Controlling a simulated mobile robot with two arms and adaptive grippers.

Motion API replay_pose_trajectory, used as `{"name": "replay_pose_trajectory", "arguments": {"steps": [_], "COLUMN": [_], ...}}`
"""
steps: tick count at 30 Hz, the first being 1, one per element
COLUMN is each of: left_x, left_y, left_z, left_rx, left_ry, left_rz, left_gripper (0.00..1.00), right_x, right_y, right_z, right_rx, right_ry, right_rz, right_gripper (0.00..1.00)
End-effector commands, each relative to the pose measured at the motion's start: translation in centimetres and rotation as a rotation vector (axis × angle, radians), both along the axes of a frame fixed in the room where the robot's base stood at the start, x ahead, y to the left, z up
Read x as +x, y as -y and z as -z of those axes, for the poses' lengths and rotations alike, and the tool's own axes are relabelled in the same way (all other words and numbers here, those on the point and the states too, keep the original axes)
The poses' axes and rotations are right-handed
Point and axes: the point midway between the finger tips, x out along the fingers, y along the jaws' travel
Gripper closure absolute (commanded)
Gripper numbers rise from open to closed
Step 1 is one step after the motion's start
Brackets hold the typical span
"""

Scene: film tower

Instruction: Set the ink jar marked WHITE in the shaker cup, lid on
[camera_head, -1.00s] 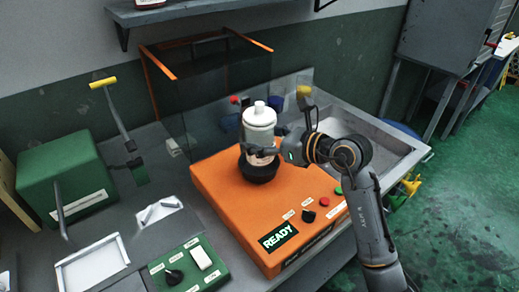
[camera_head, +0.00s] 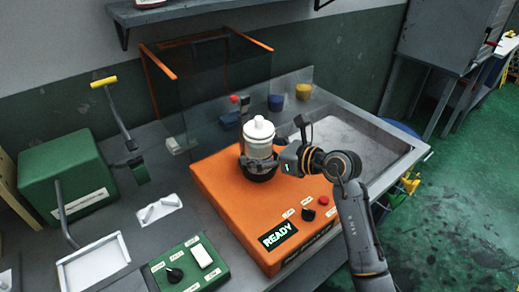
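The white ink jar (camera_head: 258,135) stands upright with its white lid on, its lower part down inside the black shaker cup (camera_head: 262,173). The cup sits on the orange shaker base (camera_head: 225,195). Any marking on the jar is not readable from here. My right gripper (camera_head: 257,158) reaches in from the right, its fingers around the jar's lower body just above the cup rim, and it looks shut on the jar. The fingertips are partly hidden. My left gripper is not in view.
The shaker's READY display (camera_head: 278,235) is lit, near a black knob (camera_head: 308,214) and a red button (camera_head: 323,201). A hinged clear cover (camera_head: 205,85) stands raised behind. Blue (camera_head: 275,102) and yellow (camera_head: 303,91) pots stand behind a clear panel. A grey sink (camera_head: 350,140) lies right.

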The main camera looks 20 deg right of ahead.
Motion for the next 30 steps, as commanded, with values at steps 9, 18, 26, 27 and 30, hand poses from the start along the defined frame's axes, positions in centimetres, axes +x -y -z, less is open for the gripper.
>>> {"name": "replay_pose_trajectory", "arguments": {"steps": [9,18,26,27,30], "left_x": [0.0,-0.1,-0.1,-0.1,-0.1], "left_y": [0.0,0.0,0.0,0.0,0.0], "left_z": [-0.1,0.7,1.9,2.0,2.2], "left_rx": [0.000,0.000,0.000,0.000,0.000], "left_ry": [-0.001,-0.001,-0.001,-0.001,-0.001], "left_rz": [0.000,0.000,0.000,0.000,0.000], "left_gripper": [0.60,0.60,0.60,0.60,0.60], "right_x": [0.0,-2.9,-7.1,-7.6,-8.5], "right_y": [0.0,2.2,5.2,5.6,6.3], "right_z": [-0.1,-1.1,-2.7,-2.9,-3.4], "right_rx": [0.000,-0.006,-0.005,-0.006,-0.003], "right_ry": [0.000,0.002,0.000,0.001,0.001], "right_rz": [0.000,0.001,0.001,0.000,0.001], "right_gripper": [0.11,0.11,0.11,0.11,0.11]}}
